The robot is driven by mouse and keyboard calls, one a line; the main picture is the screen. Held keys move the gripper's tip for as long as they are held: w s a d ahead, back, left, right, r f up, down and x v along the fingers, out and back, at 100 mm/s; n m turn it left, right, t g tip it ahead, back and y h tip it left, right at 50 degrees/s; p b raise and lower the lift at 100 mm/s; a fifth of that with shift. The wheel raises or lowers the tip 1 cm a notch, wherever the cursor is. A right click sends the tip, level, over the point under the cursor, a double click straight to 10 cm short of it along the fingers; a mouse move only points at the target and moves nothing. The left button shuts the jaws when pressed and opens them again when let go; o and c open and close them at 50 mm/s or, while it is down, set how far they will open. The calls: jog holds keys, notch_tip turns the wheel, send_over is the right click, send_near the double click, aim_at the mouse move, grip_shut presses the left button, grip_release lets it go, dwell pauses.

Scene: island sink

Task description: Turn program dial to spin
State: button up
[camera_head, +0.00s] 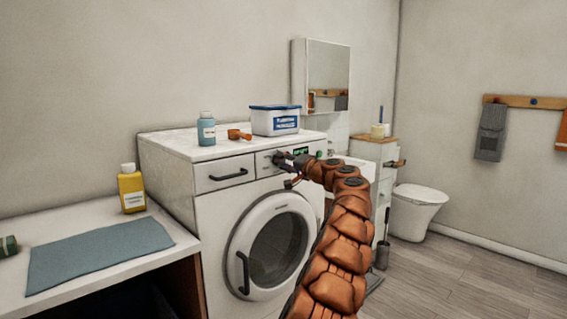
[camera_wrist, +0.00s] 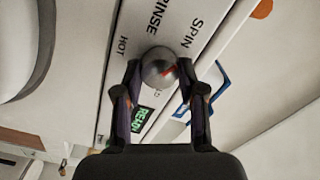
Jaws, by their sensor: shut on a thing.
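The program dial (camera_wrist: 157,62) is a round grey knob with a red pointer mark on the washing machine's (camera_head: 218,220) front panel. In the wrist view, the labels HOT, RINSE and SPIN (camera_wrist: 190,34) surround it, and another label is partly hidden. The red mark points to the right and slightly up in that view, just below the direction of SPIN; I cannot tell if it is exactly on a label. My gripper (camera_wrist: 159,69) is shut on the dial, one finger on each side. In the head view my gripper (camera_head: 285,168) is at the panel, partly hiding the dial.
A green READY display (camera_wrist: 142,118) is beside the dial. A blue bottle (camera_head: 206,129), an orange scoop (camera_head: 238,135) and a white box with a blue lid (camera_head: 275,122) stand on the machine. The round door (camera_head: 240,225) is below the panel. The floor at right is clear.

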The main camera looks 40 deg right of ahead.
jog(key=o, duration=1.1)
jog(key=shift+o, duration=0.2)
jog(key=shift+s, duration=0.15)
jog(key=s, duration=1.1)
jog(key=shift+s+a, duration=0.15)
jog(key=shift+s, duration=0.2)
